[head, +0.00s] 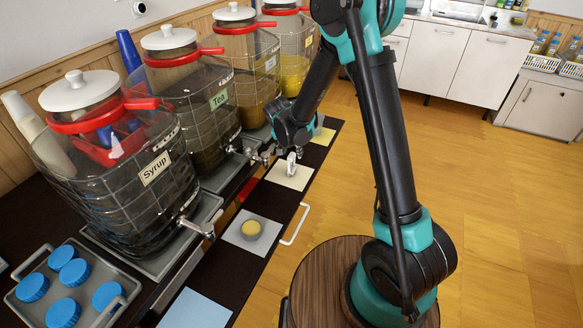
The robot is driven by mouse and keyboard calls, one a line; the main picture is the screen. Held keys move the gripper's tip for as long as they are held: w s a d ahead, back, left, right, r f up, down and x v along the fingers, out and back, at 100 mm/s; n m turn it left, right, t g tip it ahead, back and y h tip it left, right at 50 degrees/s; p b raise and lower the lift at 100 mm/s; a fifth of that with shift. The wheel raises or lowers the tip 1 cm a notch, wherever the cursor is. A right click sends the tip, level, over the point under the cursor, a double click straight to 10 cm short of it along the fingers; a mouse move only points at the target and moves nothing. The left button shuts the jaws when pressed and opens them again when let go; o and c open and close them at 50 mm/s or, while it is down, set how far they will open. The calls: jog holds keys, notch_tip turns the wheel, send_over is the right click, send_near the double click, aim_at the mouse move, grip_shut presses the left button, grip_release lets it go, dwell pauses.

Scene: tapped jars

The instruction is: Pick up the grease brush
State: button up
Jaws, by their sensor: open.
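I cannot make out the grease brush for certain. A small pale upright object (291,167) on the cream square mat (303,178) could be it, but it is too small to tell. My gripper (285,153) is at the end of the dark and teal arm, beside the jar taps and close above that mat. It is open, and I see nothing held in it. The fingertips are small and partly merge with the dark counter and taps behind them.
Jars labelled Syrup (130,180) and Tea (200,105) stand left with protruding taps. A yellow round object (250,229) lies on a grey mat (267,243). A tray (33,312) holds several blue lids. A white handle (296,225) juts from the counter edge. Floor is open at right.

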aim_at(291, 155)
jog(key=x, duration=0.3)
jog(key=shift+w+a+f, duration=0.15)
jog(key=shift+a+f, duration=0.2)
jog(key=shift+f, duration=0.05)
jog(key=shift+w+d+f, duration=0.1)
jog(key=shift+w+f, duration=0.1)
jog(key=shift+f, duration=0.45)
grip_shut()
